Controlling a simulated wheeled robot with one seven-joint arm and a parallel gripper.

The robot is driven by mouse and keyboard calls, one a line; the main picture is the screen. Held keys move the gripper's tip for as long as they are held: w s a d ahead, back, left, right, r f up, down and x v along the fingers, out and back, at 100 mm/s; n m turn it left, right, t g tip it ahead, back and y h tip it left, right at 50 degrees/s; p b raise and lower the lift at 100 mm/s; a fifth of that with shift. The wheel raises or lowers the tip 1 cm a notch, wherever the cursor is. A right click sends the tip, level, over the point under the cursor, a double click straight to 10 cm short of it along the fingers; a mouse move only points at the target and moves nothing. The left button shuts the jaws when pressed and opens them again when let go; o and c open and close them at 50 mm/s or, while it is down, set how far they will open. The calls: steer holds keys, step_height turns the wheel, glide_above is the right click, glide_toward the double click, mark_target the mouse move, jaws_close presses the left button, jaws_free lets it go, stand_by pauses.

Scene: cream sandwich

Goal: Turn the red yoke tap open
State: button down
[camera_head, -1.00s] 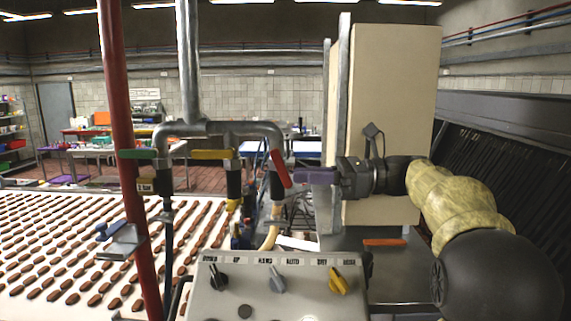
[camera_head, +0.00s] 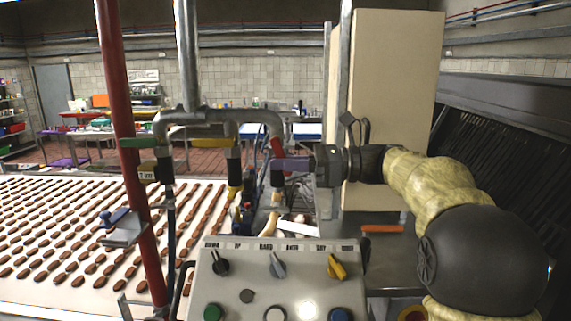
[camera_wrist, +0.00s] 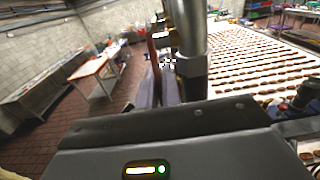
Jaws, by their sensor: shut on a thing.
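The red yoke tap (camera_head: 278,147) is a red lever on the right-hand downpipe of the grey pipe yoke (camera_head: 215,117). In the head view it slants down to the right, and its lower end is partly hidden by my fingers. My gripper (camera_head: 282,164) reaches in from the right with its purple-grey fingers shut on the lever's lower part. In the wrist view the red lever (camera_wrist: 153,55) stands up at the tips of my fingers (camera_wrist: 160,82), beside the grey pipe. The exact contact is hidden.
A green lever (camera_head: 137,142) and a yellow lever (camera_head: 211,143) sit on the pipes to the left. A control panel (camera_head: 245,285) with knobs stands below. A red post (camera_head: 122,120) rises at left. A tall cream cabinet (camera_head: 395,100) stands behind my arm. A conveyor (camera_head: 60,190) carries many brown pieces.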

steer(key=b, duration=0.2)
steer(key=shift+f+b, duration=0.3)
steer(key=shift+b, duration=0.1)
steer(key=y+b, duration=0.1)
steer(key=b, duration=0.3)
steer(key=shift+a+b, duration=0.2)
steer(key=shift+b, duration=0.15)
steer(key=y+b, duration=0.1)
steer(key=b, duration=0.3)
steer(key=a+y+b, duration=0.1)
steer(key=y+b, duration=0.1)
steer(key=b, duration=0.2)
steer(key=shift+f+b, duration=0.1)
steer(key=shift+b, duration=0.2)
steer(key=shift+a+b, duration=0.1)
steer(key=shift+b, duration=0.5)
steer(key=shift+r+y, duration=0.3)
steer(key=c, duration=1.9)
jaws_free()
steer(key=shift+f, duration=0.15)
